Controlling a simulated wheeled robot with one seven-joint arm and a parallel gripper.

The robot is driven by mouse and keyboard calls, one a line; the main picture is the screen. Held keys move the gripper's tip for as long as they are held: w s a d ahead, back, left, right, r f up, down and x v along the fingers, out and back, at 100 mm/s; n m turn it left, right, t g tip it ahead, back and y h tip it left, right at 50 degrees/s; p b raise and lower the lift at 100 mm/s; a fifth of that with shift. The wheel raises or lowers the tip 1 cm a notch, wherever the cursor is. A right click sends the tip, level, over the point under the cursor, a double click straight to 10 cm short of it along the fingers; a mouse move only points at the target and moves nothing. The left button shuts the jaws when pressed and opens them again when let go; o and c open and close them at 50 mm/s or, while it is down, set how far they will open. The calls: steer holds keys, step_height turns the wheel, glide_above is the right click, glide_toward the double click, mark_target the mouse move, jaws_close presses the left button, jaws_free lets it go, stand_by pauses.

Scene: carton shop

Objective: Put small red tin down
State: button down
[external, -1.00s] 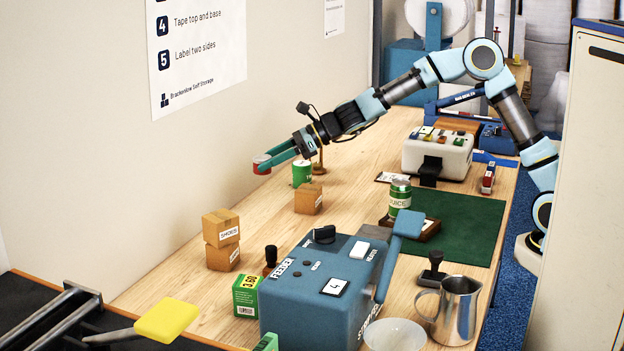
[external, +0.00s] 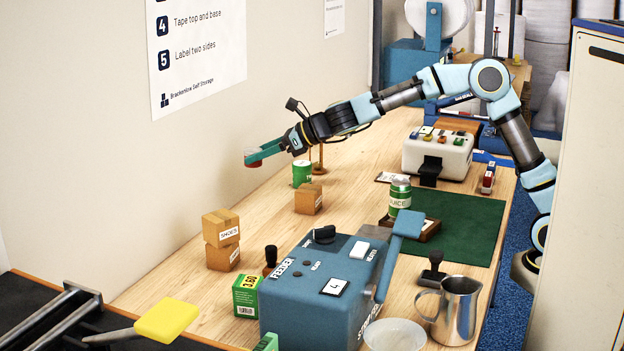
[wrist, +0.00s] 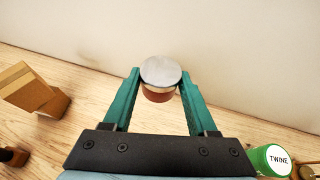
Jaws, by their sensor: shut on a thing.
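The small red tin (wrist: 158,96) is held between the two green fingers of my gripper (wrist: 158,84) in the wrist view, its grey lid facing the camera. In the external view the tin (external: 252,164) shows only in part below the fingertips of my gripper (external: 250,156). It is at the back left of the wooden bench (external: 262,217), close to the wall. I cannot tell whether its base touches the bench.
Two stacked cartons (external: 221,229) stand nearer the camera. Bare bench lies between these and the wall. The blue feeder machine (external: 315,300) is in the foreground.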

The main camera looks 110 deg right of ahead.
steer(key=m+b, duration=0.1)
steer(key=g+h+b, duration=0.1)
steer(key=b, duration=0.1)
steer(key=shift+w+a+m+h, duration=0.2)
steer(key=shift+m+h, duration=0.1)
steer(key=shift+m, duration=0.1)
steer(key=shift+s+a+r+m+g+h+b, duration=0.15)
steer(key=shift+a+m+g+h+b, duration=0.3)
steer(key=shift+b, duration=0.7)
steer(key=b, duration=0.2)
glide_above(262, 219)
step_height(262, 219, down, 10)
steer(key=shift+f, duration=0.1)
steer(key=shift+f+b, duration=1.05)
steer(key=shift+f, duration=1.1)
steer(key=shift+f, duration=0.2)
steer(key=shift+c, duration=1)
jaws_free()
steer(key=shift+r, duration=0.1)
